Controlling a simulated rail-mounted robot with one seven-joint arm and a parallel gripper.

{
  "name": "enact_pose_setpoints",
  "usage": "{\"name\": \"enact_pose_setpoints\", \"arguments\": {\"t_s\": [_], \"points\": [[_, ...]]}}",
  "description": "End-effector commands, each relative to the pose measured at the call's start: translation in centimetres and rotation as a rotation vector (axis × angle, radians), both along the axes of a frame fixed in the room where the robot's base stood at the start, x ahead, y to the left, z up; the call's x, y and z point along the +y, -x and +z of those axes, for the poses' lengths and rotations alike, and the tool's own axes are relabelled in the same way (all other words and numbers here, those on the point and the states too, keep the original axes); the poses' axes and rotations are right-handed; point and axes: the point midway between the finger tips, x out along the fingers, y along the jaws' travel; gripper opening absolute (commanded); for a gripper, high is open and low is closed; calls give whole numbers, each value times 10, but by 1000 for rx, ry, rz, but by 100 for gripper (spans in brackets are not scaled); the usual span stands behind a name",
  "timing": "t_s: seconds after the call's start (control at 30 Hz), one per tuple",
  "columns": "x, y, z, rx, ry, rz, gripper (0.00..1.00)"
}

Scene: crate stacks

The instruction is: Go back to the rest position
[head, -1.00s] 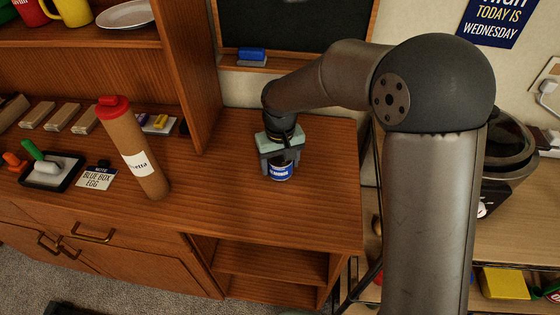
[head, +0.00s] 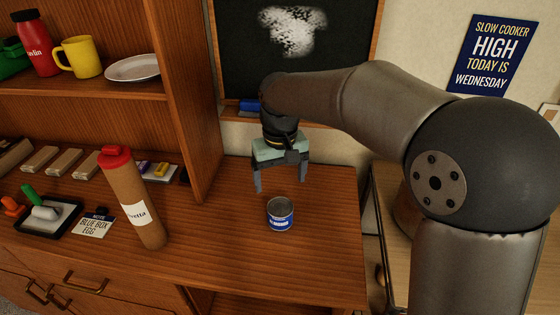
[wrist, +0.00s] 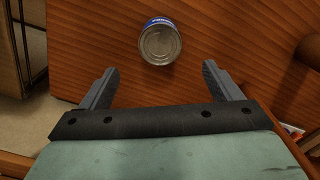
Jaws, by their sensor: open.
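My gripper (head: 280,182) is open and empty, with its fingers pointing down above the wooden cabinet top (head: 220,255). A small blue and silver can (head: 281,214) stands upright on the cabinet top, just below and in front of the fingertips, apart from them. In the wrist view both fingers of my gripper (wrist: 160,85) are spread wide. The can (wrist: 160,42) shows beyond the fingertips, its silver top facing the camera.
A brown bottle with a red lid (head: 133,200) stands left of the can. A shelf upright (head: 185,100) rises behind it. A blackboard (head: 298,50) is on the wall behind my gripper. A note card (head: 94,226) and a tray (head: 48,219) lie at the left.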

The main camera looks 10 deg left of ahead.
Motion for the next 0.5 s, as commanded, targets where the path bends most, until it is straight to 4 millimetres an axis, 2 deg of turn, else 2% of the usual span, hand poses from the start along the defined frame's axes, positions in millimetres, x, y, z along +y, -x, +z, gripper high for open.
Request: {"name": "enact_pose_setpoints", "arguments": {"t_s": [0.03, 0.2, 0.3, 0.5], "points": [[0, -1, 11, -3, -2, 0, 85], [0, 0, 37, 0, -1, 0, 85], [0, 0, 45, 0, -1, 0, 85], [0, 1, 49, 2, 0, 0, 85]]}}
